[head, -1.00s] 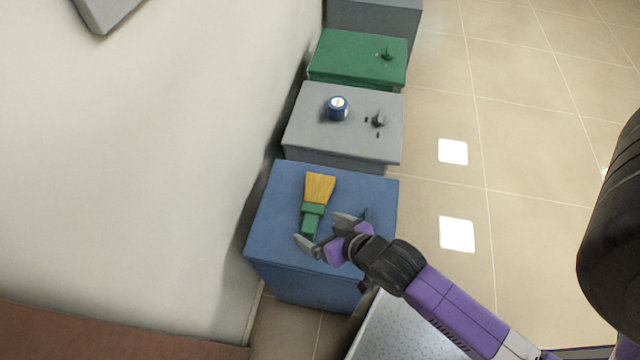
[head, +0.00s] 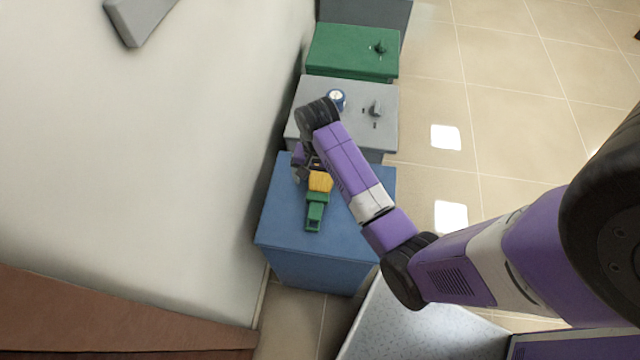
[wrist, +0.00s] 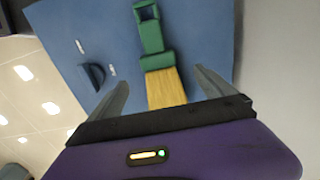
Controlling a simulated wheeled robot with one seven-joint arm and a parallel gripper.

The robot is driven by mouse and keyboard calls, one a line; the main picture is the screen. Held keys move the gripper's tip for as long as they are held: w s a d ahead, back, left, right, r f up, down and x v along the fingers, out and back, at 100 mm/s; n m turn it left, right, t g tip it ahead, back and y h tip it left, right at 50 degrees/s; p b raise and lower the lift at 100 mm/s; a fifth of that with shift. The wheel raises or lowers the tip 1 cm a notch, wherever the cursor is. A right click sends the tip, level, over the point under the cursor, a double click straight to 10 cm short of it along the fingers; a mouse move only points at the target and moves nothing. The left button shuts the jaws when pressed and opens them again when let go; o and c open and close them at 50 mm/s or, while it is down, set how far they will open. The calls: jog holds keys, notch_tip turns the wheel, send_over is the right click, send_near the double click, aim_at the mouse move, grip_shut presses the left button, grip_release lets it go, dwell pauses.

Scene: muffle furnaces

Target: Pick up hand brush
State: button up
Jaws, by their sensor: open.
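The hand brush has a green handle and yellow bristles. It lies on the blue furnace's top (head: 283,228), and in the head view its handle (head: 315,212) shows while my arm and gripper cover part of the bristles. My gripper (head: 307,172) is over the bristle end, pointing down toward the blue top. In the wrist view the brush (wrist: 160,60) runs between the two open fingers (wrist: 162,85), with the bristles nearest my palm and the handle reaching away. The fingers stand apart on either side of the bristles and nothing is held.
A grey furnace (head: 350,135) stands behind the blue one, with a blue-and-white can (head: 337,99) and a knob (head: 375,108) on top. A green furnace (head: 340,50) stands farther back. A pale wall (head: 150,160) runs close along the left. Tiled floor (head: 510,110) is free at the right.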

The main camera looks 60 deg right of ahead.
aim_at(318, 193)
notch_tip(318, 193, down, 7)
jog(key=shift+s+a+f, duration=0.15)
jog(key=c, duration=1.5)
jog(key=shift+c, duration=0.2)
notch_tip(318, 193, up, 20)
jog(key=p, duration=0.5)
